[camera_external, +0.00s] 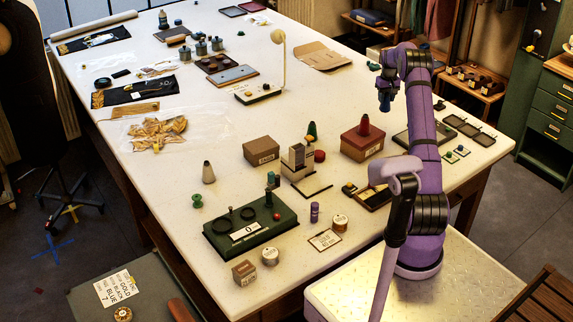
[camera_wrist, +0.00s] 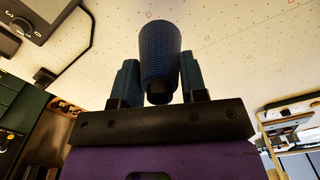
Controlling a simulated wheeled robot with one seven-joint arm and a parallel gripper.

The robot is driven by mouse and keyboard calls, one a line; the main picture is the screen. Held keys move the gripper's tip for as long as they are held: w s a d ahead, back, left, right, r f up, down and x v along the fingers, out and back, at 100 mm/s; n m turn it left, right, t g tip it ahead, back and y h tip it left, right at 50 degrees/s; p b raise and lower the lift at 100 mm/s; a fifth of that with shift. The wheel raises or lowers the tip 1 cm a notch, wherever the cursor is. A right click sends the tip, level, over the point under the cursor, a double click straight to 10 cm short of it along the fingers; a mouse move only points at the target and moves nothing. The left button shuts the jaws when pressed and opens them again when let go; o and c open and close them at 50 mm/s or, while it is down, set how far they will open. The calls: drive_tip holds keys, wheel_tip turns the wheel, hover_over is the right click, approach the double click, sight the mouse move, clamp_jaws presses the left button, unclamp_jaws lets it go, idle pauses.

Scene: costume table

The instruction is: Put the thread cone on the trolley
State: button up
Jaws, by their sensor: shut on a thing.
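My gripper (camera_external: 386,92) is shut on a dark blue textured thread cone (camera_wrist: 159,48), held between the two fingers in the wrist view. In the external view the blue cone (camera_external: 384,102) shows small below the gripper, in the air over the table's right part.
The long white table (camera_external: 330,95) fills the middle.

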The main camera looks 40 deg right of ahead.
drive_tip(key=r, duration=0.5)
drive_tip(key=shift+w+a+r, duration=0.1)
drive_tip(key=shift+w+a, duration=0.2)
drive_tip(key=shift+a, duration=0.05)
drive_tip(key=w+a+n, duration=0.2)
drive_tip(key=w+a, duration=0.3)
drive_tip(key=a, duration=0.5)
drive_tip(key=w+a+n, duration=0.1)
drive_tip(key=w+a, duration=0.5)
drive_tip(key=a, duration=0.4)
drive_tip(key=w+a+n, duration=0.2)
drive_tip(key=w+a, duration=0.3)
drive_tip(key=a, duration=0.6)
drive_tip(key=a+n, duration=0.6)
drive_tip(key=a, duration=3.3)
drive_tip(key=n, duration=0.8)
hover_over(155, 296)
wheel_tip(155, 296, down, 25)
drive_tip(key=shift+r, duration=0.1)
